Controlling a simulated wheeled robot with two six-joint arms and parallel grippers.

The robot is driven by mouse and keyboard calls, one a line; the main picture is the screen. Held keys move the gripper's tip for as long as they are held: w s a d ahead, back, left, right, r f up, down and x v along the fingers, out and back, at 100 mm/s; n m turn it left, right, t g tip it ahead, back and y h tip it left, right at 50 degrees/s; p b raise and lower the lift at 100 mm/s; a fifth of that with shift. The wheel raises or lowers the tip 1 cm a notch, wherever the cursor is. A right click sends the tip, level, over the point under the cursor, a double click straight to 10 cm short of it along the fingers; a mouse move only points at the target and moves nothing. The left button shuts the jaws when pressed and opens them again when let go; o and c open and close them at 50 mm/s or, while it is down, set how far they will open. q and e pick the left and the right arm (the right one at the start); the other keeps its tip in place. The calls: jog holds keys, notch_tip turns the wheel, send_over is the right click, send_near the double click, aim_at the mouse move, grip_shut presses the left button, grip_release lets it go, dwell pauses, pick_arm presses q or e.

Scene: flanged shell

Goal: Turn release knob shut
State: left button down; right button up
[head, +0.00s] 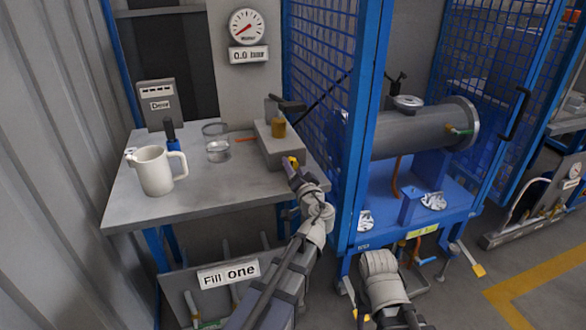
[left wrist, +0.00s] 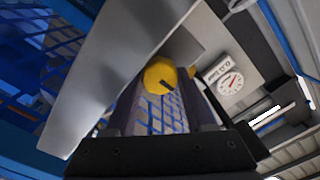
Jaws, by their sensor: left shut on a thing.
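The yellow release knob (head: 292,161) sits low on the front of a grey box (head: 279,150) on the bench. My left gripper (head: 296,172) reaches up to it from below and is shut on it. In the left wrist view the round yellow knob (left wrist: 160,75), with a dark mark on its face, lies between the fingertips of my left gripper (left wrist: 160,86). The knob's far side is hidden. My right arm shows at the bottom of the head view, but its fingers do not show.
A white mug (head: 154,172), a glass beaker (head: 216,143) and a small labelled box (head: 160,104) stand on the bench (head: 121,210). A blue mesh guard (head: 318,70) rises just right of my left arm. Behind it lies a grey flanged shell (head: 420,130). A gauge (head: 246,26) hangs on the wall.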

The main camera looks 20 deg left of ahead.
dwell(0.6)
pick_arm(q)
jog(key=shift+c, duration=1.4)
grip_release()
